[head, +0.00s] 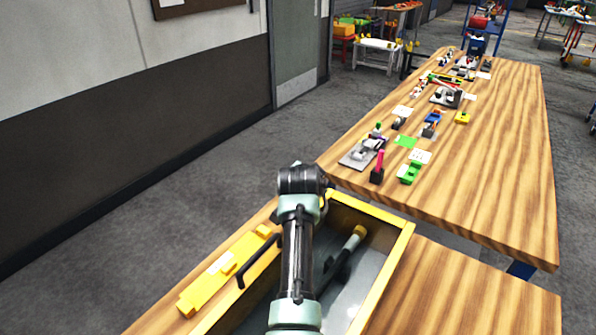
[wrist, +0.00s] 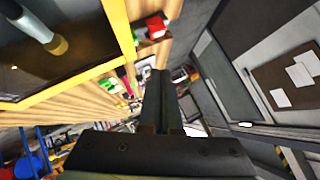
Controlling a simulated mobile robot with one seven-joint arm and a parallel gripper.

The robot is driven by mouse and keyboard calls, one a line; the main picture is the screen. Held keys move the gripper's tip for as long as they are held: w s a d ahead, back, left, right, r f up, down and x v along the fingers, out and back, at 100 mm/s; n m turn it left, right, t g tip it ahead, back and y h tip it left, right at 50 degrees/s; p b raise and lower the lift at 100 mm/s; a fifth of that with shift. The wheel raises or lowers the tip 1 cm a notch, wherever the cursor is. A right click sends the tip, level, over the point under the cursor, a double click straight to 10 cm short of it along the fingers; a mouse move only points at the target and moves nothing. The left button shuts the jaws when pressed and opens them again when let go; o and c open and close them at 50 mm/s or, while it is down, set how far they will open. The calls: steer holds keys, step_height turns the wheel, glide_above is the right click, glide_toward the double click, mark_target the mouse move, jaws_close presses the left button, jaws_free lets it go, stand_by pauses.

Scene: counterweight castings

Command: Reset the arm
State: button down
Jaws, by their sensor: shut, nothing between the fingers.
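My gripper (wrist: 158,80) shows in the wrist view, its two dark fingers together and nothing between them. It points outward over the room, with the yellow edge of a box (wrist: 70,94) to its left. In the head view my arm reaches across the yellow-rimmed box (head: 384,275), and the gripper itself cannot be made out there.
A long wooden table (head: 480,180) beyond carries several small tools and parts. A grey wall (head: 130,110) stands at left, with open floor between.

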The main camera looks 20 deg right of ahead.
steer(key=s+a+r+n+t, duration=0.25)
steer(key=a+r, duration=0.25)
steer(key=r, duration=0.5)
steer(key=s+a+r+n+t, duration=0.2)
steer(key=a+r+t, duration=0.3)
steer(key=r, duration=0.6)
steer(key=s+a+r+n+t, duration=0.3)
steer(key=a+r, duration=0.3)
steer(key=r, duration=0.4)
steer(key=s+a+r+n+t+y, duration=0.2)
steer(key=s+a+r+n+t, duration=0.1)
steer(key=s+a+r, duration=0.3)
steer(key=s+a+r+n+t+y, duration=0.3)
steer(key=s+a+r+n+t, duration=0.1)
steer(key=s+r, duration=0.6)
steer(key=s+a+t, duration=0.1)
steer(key=s+a, duration=0.1)
steer(key=s, duration=0.1)
steer(key=shift+s+a+y+b, duration=0.2)
steer(key=shift+y+b, duration=0.1)
steer(key=shift+b, duration=0.1)
